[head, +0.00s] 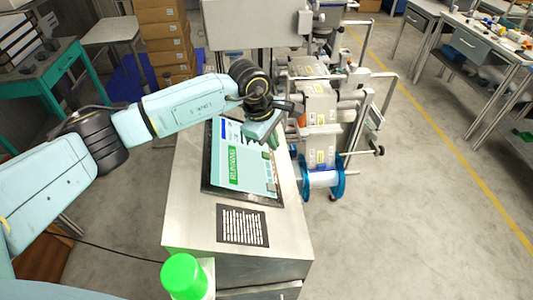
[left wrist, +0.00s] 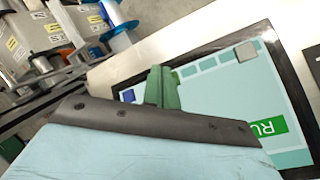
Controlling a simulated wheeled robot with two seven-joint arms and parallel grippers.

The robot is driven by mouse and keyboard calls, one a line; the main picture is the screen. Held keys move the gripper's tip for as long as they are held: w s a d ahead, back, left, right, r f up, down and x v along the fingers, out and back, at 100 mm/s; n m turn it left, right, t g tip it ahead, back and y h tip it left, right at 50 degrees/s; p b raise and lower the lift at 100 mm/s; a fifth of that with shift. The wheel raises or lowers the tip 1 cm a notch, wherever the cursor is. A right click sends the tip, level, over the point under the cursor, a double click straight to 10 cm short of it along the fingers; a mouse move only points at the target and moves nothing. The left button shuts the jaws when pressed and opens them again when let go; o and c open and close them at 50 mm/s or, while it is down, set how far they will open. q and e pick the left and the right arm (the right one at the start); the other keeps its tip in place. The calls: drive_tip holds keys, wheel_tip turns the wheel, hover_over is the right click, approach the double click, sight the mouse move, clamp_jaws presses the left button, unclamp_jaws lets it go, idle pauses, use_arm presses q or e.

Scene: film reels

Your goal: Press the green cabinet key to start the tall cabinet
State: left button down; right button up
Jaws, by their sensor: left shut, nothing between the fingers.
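A tilted touch screen (head: 252,180) with a dark frame sits on a metal cabinet top. It shows a pale teal page with a green key-like bar (head: 233,165) bearing white letters. My left gripper (head: 272,143) is over the upper right part of the screen. Its greenish fingers (left wrist: 160,88) are shut and empty, near a row of teal tiles. I cannot tell if the tips touch the screen. My right gripper is out of view.
A green cap (head: 184,276) stands at the near edge of the cabinet. A black text label (head: 242,225) lies below the screen. A blue-flanged reel (head: 320,179) and metal machinery stand right of the cabinet. Open floor (head: 420,210) lies farther right.

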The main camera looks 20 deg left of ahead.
use_arm(q)
drive_tip(key=r, duration=0.1)
drive_tip(key=d+r, duration=0.1)
drive_tip(key=r, duration=0.1)
drive_tip(key=shift+w+d+r+p, duration=0.25)
drive_tip(key=shift+w+d+p, duration=0.1)
drive_tip(key=shift+w+d, duration=0.05)
idle(0.5)
